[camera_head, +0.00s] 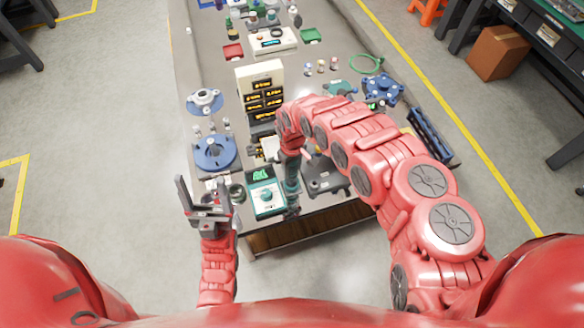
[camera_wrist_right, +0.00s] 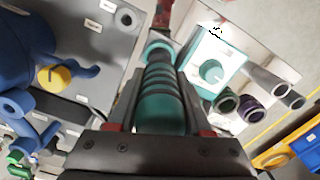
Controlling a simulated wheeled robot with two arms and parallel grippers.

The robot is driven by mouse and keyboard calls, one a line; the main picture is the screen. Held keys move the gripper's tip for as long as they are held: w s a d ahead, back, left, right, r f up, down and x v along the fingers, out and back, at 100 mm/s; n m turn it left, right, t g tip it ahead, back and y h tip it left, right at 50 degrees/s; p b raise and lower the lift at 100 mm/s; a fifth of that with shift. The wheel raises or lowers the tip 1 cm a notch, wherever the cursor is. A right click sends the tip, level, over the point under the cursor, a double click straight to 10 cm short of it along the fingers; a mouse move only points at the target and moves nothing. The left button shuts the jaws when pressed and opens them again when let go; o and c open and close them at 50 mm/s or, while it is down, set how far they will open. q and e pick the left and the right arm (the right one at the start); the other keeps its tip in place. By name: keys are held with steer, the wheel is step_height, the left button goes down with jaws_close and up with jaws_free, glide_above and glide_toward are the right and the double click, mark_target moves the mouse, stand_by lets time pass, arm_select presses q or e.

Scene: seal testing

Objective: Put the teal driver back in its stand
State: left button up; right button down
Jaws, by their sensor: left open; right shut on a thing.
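My right gripper (camera_head: 292,168) is shut on the teal driver (camera_head: 292,182), above the front part of the bench. In the right wrist view the ribbed teal driver (camera_wrist_right: 160,105), with dark bands, lies between the fingers of my right gripper (camera_wrist_right: 160,132). A teal ring shows at the driver's far end; I cannot tell whether it belongs to the driver. I cannot clearly pick out the stand. My left gripper (camera_head: 203,190) is open at the bench's front left.
A teal box with a knob (camera_head: 266,199) stands left of the right gripper. Small dark rings (camera_head: 236,192) lie beside it. A blue round fixture (camera_head: 214,152) and a beige display unit (camera_head: 261,88) stand farther back. A blue fixture (camera_head: 381,90) is at the right.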

steer(key=shift+f, duration=0.2)
steer(key=shift+f+b, duration=0.4)
steer(key=shift+b, duration=0.15)
steer(key=shift+f+b, duration=0.7)
steer(key=shift+f, duration=0.05)
stand_by(1.2)
steer(key=shift+c, duration=1.2)
jaws_free()
step_height(320, 180, up, 9)
steer(key=p, duration=0.7)
